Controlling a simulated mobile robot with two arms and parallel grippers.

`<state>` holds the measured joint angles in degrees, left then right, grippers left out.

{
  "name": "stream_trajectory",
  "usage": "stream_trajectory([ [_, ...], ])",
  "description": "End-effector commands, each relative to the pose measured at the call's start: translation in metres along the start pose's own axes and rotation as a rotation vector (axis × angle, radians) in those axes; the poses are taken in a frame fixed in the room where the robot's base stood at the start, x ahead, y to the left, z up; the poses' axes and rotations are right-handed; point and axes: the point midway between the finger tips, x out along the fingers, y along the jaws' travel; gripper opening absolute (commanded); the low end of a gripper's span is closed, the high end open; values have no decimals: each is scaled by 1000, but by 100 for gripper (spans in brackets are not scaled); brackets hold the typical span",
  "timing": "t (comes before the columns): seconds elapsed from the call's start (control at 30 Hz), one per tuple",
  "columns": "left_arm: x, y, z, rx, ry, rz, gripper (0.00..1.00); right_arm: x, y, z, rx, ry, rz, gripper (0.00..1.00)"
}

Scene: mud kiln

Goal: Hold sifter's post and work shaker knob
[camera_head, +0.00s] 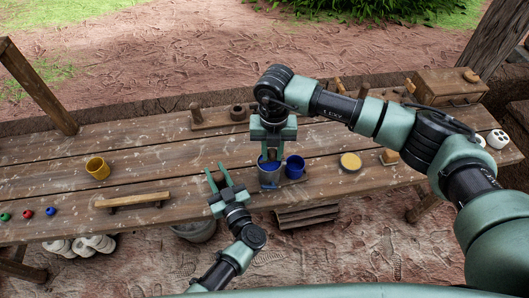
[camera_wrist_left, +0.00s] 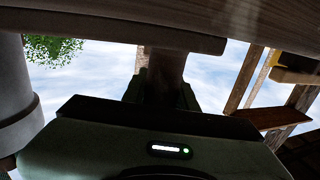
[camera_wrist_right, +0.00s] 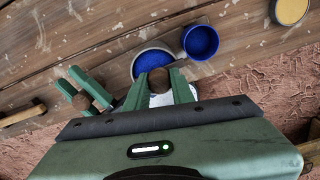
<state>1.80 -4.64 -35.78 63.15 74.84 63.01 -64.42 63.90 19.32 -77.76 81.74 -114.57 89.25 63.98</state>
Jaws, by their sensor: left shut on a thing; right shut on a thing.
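My left gripper (camera_head: 217,178) is at the front of the bench, its fingers pointing up around a brown wooden post. The post (camera_wrist_left: 168,75) shows between the fingers in the left wrist view, and its round top (camera_wrist_right: 100,92) shows in the right wrist view. My right gripper (camera_head: 270,155) points down at the bench, to the right of the left one. In the right wrist view it is shut on a round brown knob (camera_wrist_right: 160,80). Behind the knob is a grey round vessel with blue inside (camera_wrist_right: 152,60). The sifter's frame is mostly hidden by my grippers.
A blue cup (camera_head: 295,167) stands close right of the right gripper. Further right are a round yellow-topped dish (camera_head: 350,162) and a wooden box (camera_head: 448,87). A yellow mug (camera_head: 97,168) and a wooden bar (camera_head: 133,201) are left.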

Motion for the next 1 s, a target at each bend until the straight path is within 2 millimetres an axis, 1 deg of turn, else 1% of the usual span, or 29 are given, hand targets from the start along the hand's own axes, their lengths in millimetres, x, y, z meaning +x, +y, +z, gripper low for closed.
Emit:
stream_trajectory([
  [0.03,0,-1,0,-1,1,-2,0,0,-9,3,4,-2,-3,0],
  [0.07,0,-1,0,-1,1,-2,0,-1,-11,3,3,-2,-2,0],
  [0.3,1,-2,0,-1,0,-5,0,0,-12,4,2,-2,-4,0],
  [0.33,1,-2,0,-1,0,-5,0,0,-12,4,2,-2,-4,26],
  [0.37,1,-2,0,0,0,-5,0,0,-12,4,2,-2,-4,35],
  [0.4,1,-2,0,0,0,-6,0,0,-12,4,2,-2,-4,46],
  [0.77,0,-1,0,1,0,-2,0,-2,-11,3,1,-2,-2,46],
  [0.87,0,-1,0,1,0,-2,0,-11,-11,4,2,-4,-1,46],
  [0.97,0,-1,0,1,0,-1,0,-28,-11,4,0,-6,-1,46],
  [1.0,0,-1,0,1,0,-1,0,-36,-11,4,0,-6,-1,46],
])
